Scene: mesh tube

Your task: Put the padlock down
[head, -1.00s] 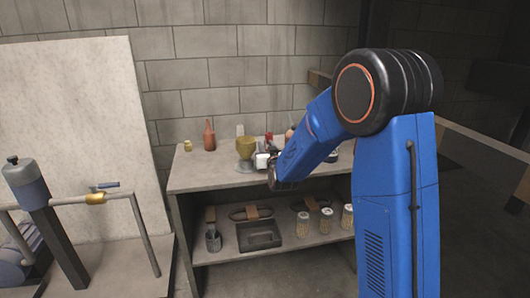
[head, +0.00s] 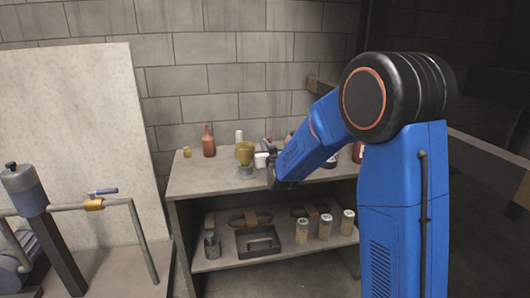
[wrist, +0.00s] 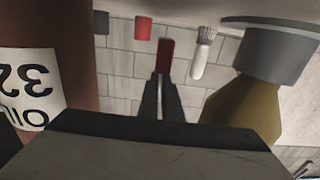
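My gripper shows in the wrist view (wrist: 164,92) as two dark fingers close together. A narrow dark red body, which looks like the padlock (wrist: 165,56), lines up between the fingertips; its shackle cannot be made out. In the head view my gripper (head: 273,178) is at the bench's front edge, partly hidden by my arm, and the padlock cannot be made out in it. The workbench (head: 205,182) has an upper top and a lower shelf.
A brass-coloured cup on a grey base (head: 245,153) stands close left of my gripper. A red-brown bottle (head: 208,143) stands farther left. The bench top's front left is clear. Several jars (head: 325,226) stand below.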

